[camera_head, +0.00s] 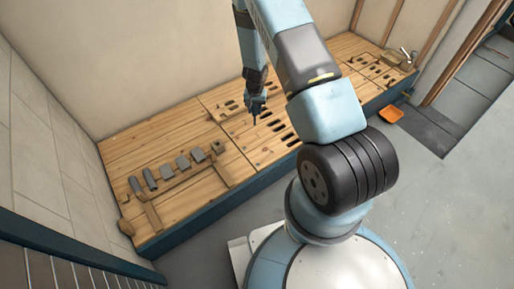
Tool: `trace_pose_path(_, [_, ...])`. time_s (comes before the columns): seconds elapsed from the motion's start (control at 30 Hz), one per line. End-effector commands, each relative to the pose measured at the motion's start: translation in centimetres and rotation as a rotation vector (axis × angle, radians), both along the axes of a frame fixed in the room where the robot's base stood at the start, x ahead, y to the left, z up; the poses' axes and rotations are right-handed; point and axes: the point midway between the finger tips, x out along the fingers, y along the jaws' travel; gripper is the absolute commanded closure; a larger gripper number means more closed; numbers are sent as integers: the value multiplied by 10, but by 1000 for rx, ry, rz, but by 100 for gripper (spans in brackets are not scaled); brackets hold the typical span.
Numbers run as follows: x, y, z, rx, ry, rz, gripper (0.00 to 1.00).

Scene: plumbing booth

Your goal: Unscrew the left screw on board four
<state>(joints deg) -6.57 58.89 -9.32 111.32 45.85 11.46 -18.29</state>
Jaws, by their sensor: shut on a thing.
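My gripper (256,103) is above the wooden bench, near its middle. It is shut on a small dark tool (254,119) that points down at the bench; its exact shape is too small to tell. Under and around it are wooden boards (232,125) with dark slots. Another slotted board (378,70) is at the far right end. I cannot tell which one is board four, and no single screw can be made out. My arm hides part of the bench right of the gripper.
The wooden bench (125,155) runs along the wall with a dark blue front. Several grey blocks (166,171) stand in a row on its left part beside a wooden frame (185,190). An orange tray (391,114) lies on the floor at right. The grey floor in front is clear.

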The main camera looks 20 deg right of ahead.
Motion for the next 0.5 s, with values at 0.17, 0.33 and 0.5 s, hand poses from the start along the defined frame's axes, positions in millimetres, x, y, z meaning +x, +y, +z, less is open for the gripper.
trace_pose_path(0.17, [-11, -3, -70, 10, 5, -209, 99])
trace_pose_path(0.33, [-26, -1, -130, 17, 11, -418, 99])
trace_pose_path(0.5, [-45, 1, -179, 15, 24, -609, 99])
